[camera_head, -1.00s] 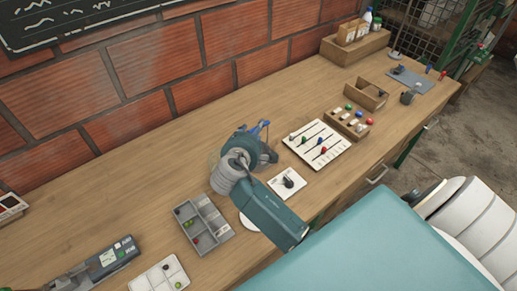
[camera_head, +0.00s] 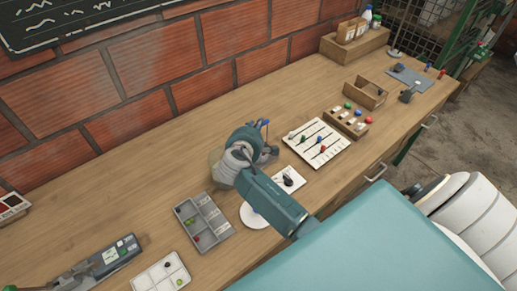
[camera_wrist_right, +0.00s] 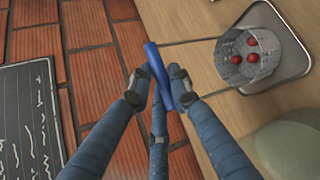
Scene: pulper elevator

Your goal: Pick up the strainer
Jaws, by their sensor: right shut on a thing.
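The strainer shows in the right wrist view: a grey mesh basket (camera_wrist_right: 236,74) with a few red balls in it, thin wire arms and a blue handle (camera_wrist_right: 152,57). My right gripper (camera_wrist_right: 161,88) is shut on the blue handle. The basket appears over a grey metal tray (camera_wrist_right: 291,88); I cannot tell whether they touch. In the head view my right arm hides the basket, and a blue tip (camera_head: 266,122) shows beyond my wrist. My left gripper is not in view.
A grey divided tray (camera_head: 222,236) and a white round plate (camera_head: 251,220) stand near my arm. A white slotted board (camera_head: 330,137) and a small white card (camera_head: 297,181) lie to the right. The brick wall (camera_head: 135,70) runs behind the table, whose back middle is clear.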

